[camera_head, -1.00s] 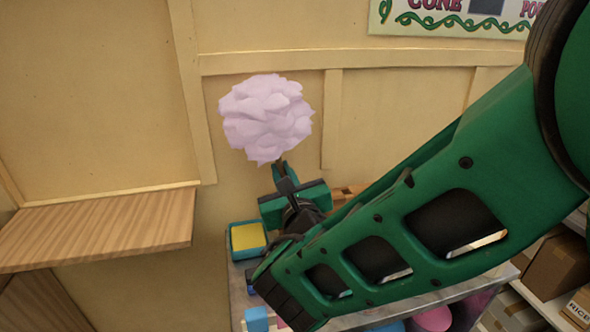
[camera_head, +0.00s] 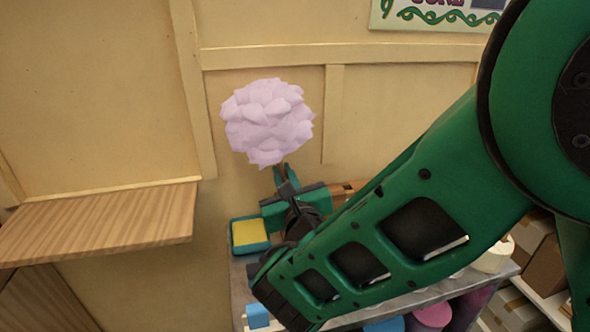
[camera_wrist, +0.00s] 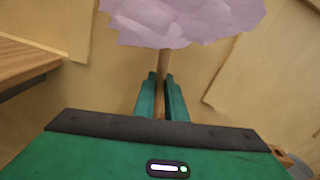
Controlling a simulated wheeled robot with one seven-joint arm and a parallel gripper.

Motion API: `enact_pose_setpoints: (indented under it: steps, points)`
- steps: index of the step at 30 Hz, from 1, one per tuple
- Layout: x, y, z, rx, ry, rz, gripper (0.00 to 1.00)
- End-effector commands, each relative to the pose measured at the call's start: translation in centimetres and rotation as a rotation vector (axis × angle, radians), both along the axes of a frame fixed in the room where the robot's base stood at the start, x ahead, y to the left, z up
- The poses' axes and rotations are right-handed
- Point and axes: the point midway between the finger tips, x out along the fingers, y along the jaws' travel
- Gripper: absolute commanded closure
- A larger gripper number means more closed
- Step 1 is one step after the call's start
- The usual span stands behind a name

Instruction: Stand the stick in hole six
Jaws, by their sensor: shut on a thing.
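A big pale-pink ball of candy floss (camera_head: 268,122) sits on top of a thin wooden stick (camera_wrist: 162,68). My gripper (camera_head: 282,172) is shut on the stick below the floss and holds it up above the counter. In the wrist view the gripper (camera_wrist: 162,88) has its two green fingers on either side of the stick, and the floss (camera_wrist: 180,20) fills the top of the picture. The stick looks close to upright. No holder with numbered holes can be made out; my arm covers much of the counter.
A teal tray with a yellow pad (camera_head: 250,234) stands on the grey counter (camera_head: 240,290) left of my arm. A wooden shelf (camera_head: 100,228) juts out at the left. Blue and pink items lie along the counter front. Boxes (camera_head: 540,262) stand at the right.

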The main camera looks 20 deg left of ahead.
Motion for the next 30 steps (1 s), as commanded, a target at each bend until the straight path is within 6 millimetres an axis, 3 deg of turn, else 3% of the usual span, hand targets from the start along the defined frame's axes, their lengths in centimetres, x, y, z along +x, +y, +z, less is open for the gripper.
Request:
enact_pose_setpoints:
  steps: [15, 16, 18, 19, 30]
  points:
    - [0.0, 0.1, -1.4, -0.002, 0.001, 0.002, 1.00]
    - [-0.1, 0.1, -1.4, 0.000, 0.000, 0.002, 0.87]
    - [0.0, 0.1, -1.3, 0.001, 0.001, 0.001, 0.70]
    - [0.0, 0.0, -1.3, 0.001, 0.001, 0.001, 0.67]
    - [0.0, 0.0, -1.3, 0.000, 0.000, 0.000, 0.67]
